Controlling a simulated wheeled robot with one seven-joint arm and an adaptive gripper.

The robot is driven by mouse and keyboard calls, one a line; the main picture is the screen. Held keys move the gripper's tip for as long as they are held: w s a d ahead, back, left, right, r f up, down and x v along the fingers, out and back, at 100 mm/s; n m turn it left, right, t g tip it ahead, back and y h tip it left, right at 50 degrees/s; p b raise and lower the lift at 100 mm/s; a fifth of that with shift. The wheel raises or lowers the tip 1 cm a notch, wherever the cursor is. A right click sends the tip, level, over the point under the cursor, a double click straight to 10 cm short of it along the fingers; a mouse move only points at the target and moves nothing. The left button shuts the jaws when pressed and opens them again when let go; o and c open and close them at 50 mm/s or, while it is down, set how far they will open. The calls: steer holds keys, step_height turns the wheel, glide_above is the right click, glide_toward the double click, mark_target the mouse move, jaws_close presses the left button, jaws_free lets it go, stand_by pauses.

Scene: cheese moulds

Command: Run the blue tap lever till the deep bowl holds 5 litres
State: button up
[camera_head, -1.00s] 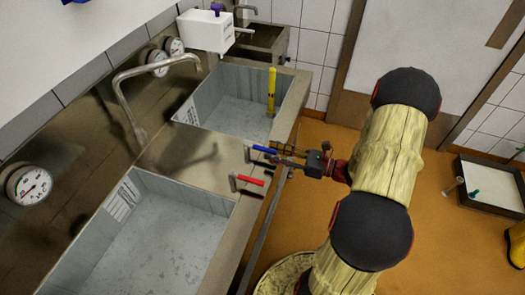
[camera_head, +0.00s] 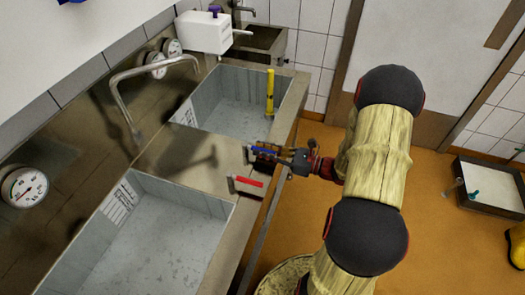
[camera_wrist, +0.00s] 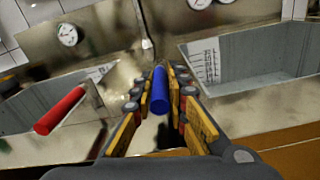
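The blue tap lever (camera_head: 264,150) sticks out over the sink's front rim, between the two basins. In the wrist view the blue lever (camera_wrist: 159,92) lies between the two fingers of my gripper (camera_wrist: 160,85). Gaps show beside the lever's near end, so my gripper looks open around it. Contact at the far fingertips is unclear. My gripper (camera_head: 272,155) hides part of the lever in the head view. The spout (camera_head: 155,72) curves up from between the basins. No separate deep bowl can be made out; two deep basins show, the near one (camera_head: 140,250) and the far one (camera_head: 235,100).
A red lever (camera_head: 247,181) sits just nearer than the blue one; the wrist view shows it at left (camera_wrist: 60,110). A round gauge (camera_head: 24,187) is on the back wall. A white box (camera_head: 203,32) stands behind.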

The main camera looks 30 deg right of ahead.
jaws_close()
stand_by(0.3)
